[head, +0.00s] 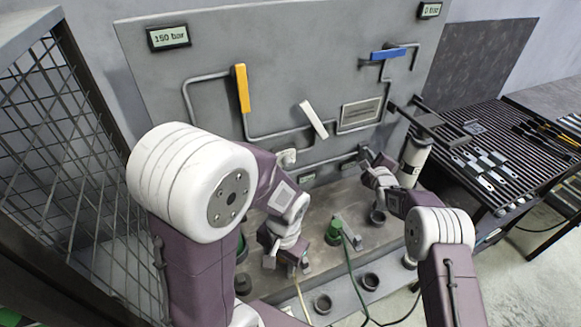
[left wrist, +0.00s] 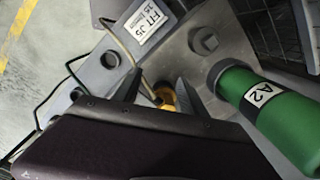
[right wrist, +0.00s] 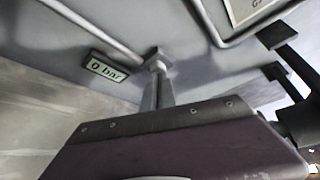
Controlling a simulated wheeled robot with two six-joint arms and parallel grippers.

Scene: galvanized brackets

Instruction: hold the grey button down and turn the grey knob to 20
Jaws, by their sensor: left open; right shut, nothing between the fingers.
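My right gripper (right wrist: 158,80) is shut and empty, its fingers pointing at a small grey fitting (right wrist: 158,58) on the panel, beside a "0 bar" display (right wrist: 104,67) in the right wrist view. I cannot tell whether the fitting is the grey button or whether the fingers touch it. My left gripper (left wrist: 160,78) is open low over the bench, its dark fingers either side of a yellow-orange round part (left wrist: 165,97) that lies beyond them. I cannot make out the grey knob for certain.
The panel (head: 215,55) carries pipes, a yellow lever (head: 242,88), a white lever (head: 314,119) and a blue lever (head: 388,54). A green cylinder (left wrist: 268,108) marked A2 stands beside my left gripper. Hoses cross the bench. A mesh fence (head: 60,150) stands left; a slatted table (head: 500,150) right.

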